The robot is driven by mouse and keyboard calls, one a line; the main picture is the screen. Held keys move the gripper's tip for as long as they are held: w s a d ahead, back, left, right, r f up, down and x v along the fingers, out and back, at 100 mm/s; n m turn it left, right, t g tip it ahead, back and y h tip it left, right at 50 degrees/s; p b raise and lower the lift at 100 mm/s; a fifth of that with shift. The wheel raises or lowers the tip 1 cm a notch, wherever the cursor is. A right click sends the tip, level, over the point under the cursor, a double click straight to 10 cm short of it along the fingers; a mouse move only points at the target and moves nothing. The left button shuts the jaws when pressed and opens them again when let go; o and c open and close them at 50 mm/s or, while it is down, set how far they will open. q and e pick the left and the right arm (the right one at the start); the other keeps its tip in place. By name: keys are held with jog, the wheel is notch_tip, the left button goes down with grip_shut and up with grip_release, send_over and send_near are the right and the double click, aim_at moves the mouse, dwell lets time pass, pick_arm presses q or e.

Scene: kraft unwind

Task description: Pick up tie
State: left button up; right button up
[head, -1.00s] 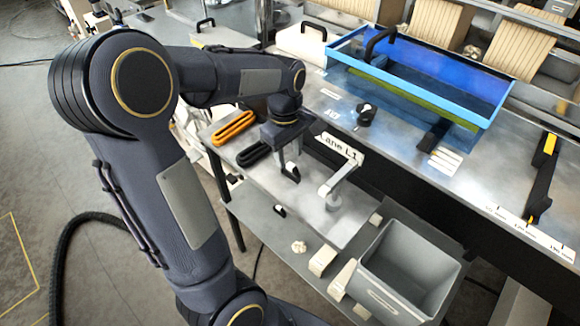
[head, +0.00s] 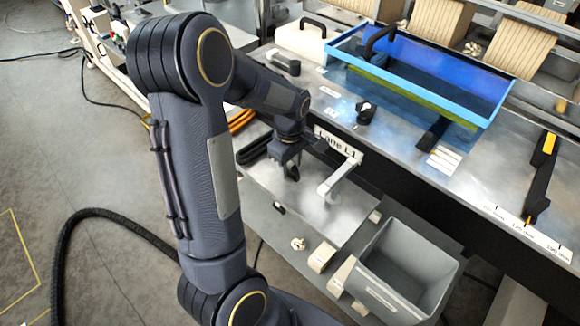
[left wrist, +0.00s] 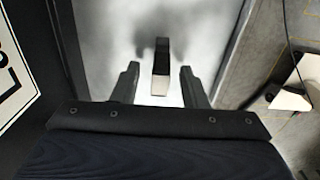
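Two long looped bands that look like ties lie at the left of the metal shelf: an orange one (head: 241,121), partly hidden by my left arm, and a black one (head: 254,149). My left gripper (head: 291,168) points down over the shelf, right of the black loop. In the left wrist view its two dark fingers (left wrist: 160,86) stand apart. Between them shows a small dark block with a pale end (left wrist: 161,70), with visible gaps to both fingers. I cannot tell whether this block is the tie. My right gripper is out of view.
The "Lane L1" sign (head: 337,145) and a pale bracket (head: 335,185) stand close right of the gripper. A grey bin (head: 375,296) is at the lower right. A blue tray (head: 425,92) sits on the counter behind. The shelf is bare around the bracket.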

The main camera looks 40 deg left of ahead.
pick_arm(q)
jog(key=c, duration=0.7)
jog(key=shift+c, duration=0.2)
jog(key=shift+r, duration=0.2)
